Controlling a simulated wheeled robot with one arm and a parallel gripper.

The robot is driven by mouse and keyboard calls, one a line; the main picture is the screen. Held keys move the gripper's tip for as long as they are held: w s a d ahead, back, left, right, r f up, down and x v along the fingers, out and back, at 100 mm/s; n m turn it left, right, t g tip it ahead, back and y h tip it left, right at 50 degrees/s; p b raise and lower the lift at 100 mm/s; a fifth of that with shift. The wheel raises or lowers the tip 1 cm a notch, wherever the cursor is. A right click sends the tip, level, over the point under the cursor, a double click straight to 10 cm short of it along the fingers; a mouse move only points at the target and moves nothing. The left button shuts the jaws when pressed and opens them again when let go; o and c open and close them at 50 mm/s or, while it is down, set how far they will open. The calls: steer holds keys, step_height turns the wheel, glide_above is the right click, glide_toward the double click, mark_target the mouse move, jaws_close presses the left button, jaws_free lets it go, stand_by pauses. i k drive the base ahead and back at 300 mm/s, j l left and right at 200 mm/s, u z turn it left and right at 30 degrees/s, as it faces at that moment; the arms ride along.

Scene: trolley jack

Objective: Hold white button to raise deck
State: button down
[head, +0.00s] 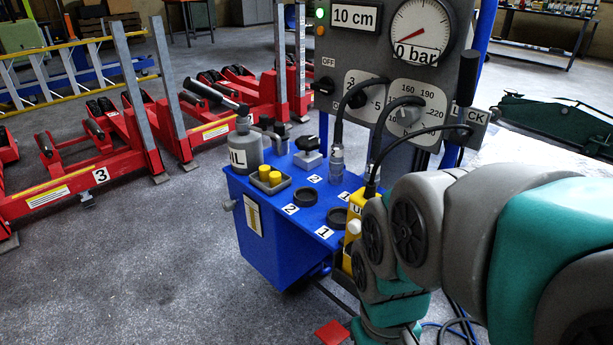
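A yellow control box (369,203) stands at the right end of the blue cabinet top (313,214), partly hidden behind my arm. A white button (353,227) shows on its left side, just left of my arm's grey wheel-like joints. The lettering on the box is mostly covered. A display sign (355,16) above reads 10 cm, and a round gauge (420,32) shows 0 bar. My arm enters from the right and bends down in front of the cabinet. My gripper is not in view, so its distance to the button cannot be told.
An oil bottle (244,148), yellow plugs in a tray (270,178) and black rings (306,196) sit on the cabinet. Cables hang from the dial panel (367,95). Red lifting frames (110,155) stand at left. The grey floor (130,270) at front left is clear.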

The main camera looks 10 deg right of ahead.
mark_target(354, 226)
steer(key=l+u, duration=0.15)
steer(key=u, duration=0.3)
steer(key=k+u, duration=0.15)
steer(key=u, duration=0.25)
steer(key=k+l+u, duration=0.1)
steer(key=u, duration=0.35)
steer(key=k+u, duration=0.15)
steer(key=u, duration=0.3)
steer(key=k+u, duration=0.2)
steer(key=k, duration=0.35)
steer(key=k+j+u, duration=0.25)
steer(key=k, duration=0.25)
steer(key=l, duration=0.1)
